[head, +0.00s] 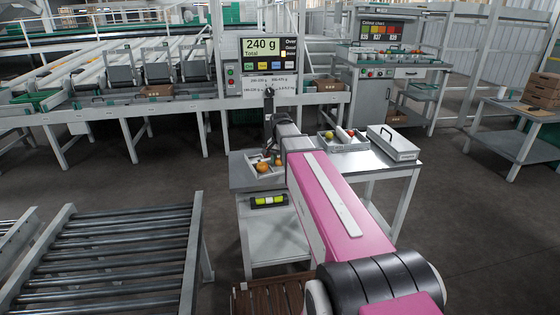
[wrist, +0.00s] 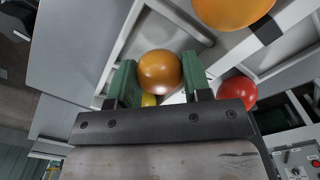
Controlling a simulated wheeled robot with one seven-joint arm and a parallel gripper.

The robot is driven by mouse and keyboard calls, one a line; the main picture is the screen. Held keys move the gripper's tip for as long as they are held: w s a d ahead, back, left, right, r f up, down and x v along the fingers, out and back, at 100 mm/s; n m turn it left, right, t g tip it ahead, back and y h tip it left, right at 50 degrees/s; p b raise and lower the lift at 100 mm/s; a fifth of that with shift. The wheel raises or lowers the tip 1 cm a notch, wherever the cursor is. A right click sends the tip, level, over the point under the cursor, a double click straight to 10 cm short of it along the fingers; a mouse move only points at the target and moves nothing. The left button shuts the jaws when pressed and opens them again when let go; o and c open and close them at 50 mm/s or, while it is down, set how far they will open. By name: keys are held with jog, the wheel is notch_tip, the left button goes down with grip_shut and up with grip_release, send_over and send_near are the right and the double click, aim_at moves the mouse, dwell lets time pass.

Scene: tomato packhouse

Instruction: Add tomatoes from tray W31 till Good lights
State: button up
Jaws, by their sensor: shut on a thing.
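My gripper (wrist: 160,84) has its green fingers shut on an orange tomato (wrist: 160,72). In the head view my gripper (head: 269,150) is low over a pale tray (head: 251,158) on the small table; orange tomatoes show there. The wrist view shows another orange tomato (wrist: 232,8), a red tomato (wrist: 238,90) and part of a yellow one (wrist: 149,100) around the fingers. The display (head: 262,47) reads 240 g Total. A pale light seems to show by its lowest word; Good does not look lit. I cannot read W31 on any tray.
A second tray (head: 328,146) with red and green tomatoes stands to the right on the same table. A grey lidded case (head: 395,143) is beside it. A roller conveyor (head: 110,258) lies at the lower left. Dark floor is open at the right.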

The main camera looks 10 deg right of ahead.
jog(key=shift+f, duration=0.4)
dwell(0.5)
jog(key=o, duration=0.8)
jog(key=shift+c, duration=0.2)
jog(key=c, duration=0.3)
jog(key=shift+r, duration=0.1)
jog(key=shift+r, duration=3.4)
